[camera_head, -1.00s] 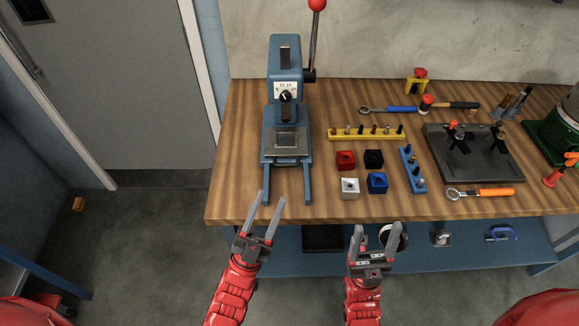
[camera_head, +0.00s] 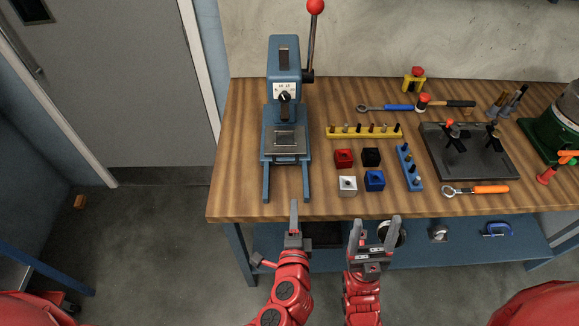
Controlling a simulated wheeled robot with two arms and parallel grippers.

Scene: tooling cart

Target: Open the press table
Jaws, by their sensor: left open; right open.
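The blue arbor press (camera_head: 284,62) stands upright at the left of the wooden bench, with a red-knobbed lever (camera_head: 312,40) pointing up at its right side. Its press table, a grey plate (camera_head: 284,139), sits low at the front, above two blue legs that reach toward the bench edge. My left gripper (camera_head: 294,212) is in front of the bench edge, just below and right of the press legs; it is turned edge-on, open and empty. My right gripper (camera_head: 374,228) is open and empty in front of the bench edge, further right. Neither touches the press.
Red, black, white and blue blocks (camera_head: 374,181) stand right of the press, with a yellow pin rack (camera_head: 364,131) behind and a blue pin rack (camera_head: 409,168) beside them. A dark fixture plate (camera_head: 468,165) lies further right. The bench left of the press is clear.

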